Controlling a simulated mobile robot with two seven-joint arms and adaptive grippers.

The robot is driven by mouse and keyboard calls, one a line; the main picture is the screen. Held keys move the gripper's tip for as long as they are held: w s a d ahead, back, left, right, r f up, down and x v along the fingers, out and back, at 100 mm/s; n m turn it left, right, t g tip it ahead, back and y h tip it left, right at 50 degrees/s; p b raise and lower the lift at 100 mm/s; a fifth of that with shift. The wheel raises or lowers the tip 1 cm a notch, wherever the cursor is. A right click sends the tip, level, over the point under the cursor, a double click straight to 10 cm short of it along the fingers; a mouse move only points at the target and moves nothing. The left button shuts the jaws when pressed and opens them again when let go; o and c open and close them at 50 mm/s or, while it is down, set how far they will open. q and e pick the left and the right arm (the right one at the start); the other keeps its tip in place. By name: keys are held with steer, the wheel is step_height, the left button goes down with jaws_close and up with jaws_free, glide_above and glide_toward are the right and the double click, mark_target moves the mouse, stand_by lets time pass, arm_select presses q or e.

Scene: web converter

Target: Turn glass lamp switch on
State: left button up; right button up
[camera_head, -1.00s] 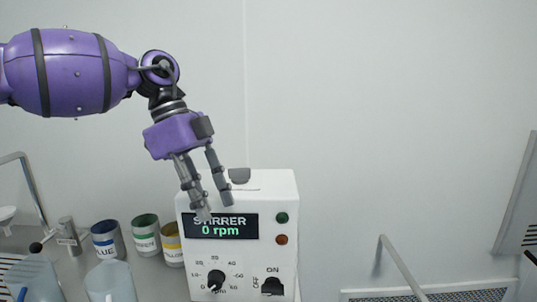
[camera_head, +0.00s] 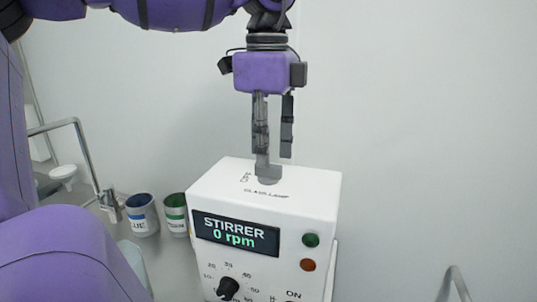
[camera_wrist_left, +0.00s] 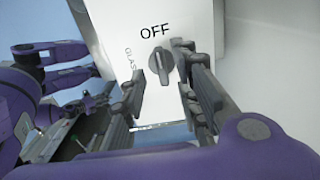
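The glass lamp switch is a dark grey knob (camera_head: 268,175) on the white top of the stirrer box (camera_head: 230,185), near the lettering "GLASS LAMP". In the left wrist view the knob (camera_wrist_left: 160,68) stands just below the word "OFF". My left gripper (camera_head: 273,160) points straight down over the knob, with its two fingers parted. In the left wrist view the fingers (camera_wrist_left: 163,80) lie on either side of the knob, with gaps visible; contact is not seen.
The box front has a display (camera_head: 236,233) reading "STIRRER 0 rpm", a green button (camera_head: 310,240), an orange button (camera_head: 308,265) and a speed dial (camera_head: 228,288). A blue-labelled can (camera_head: 142,215) and a green-labelled can (camera_head: 174,213) stand left of it. A plain wall is behind.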

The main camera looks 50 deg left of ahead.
mark_target(268, 171)
arm_select(q)
steer(key=shift+w+f, duration=0.1)
steer(key=shift+f, duration=1.05)
jaws_close()
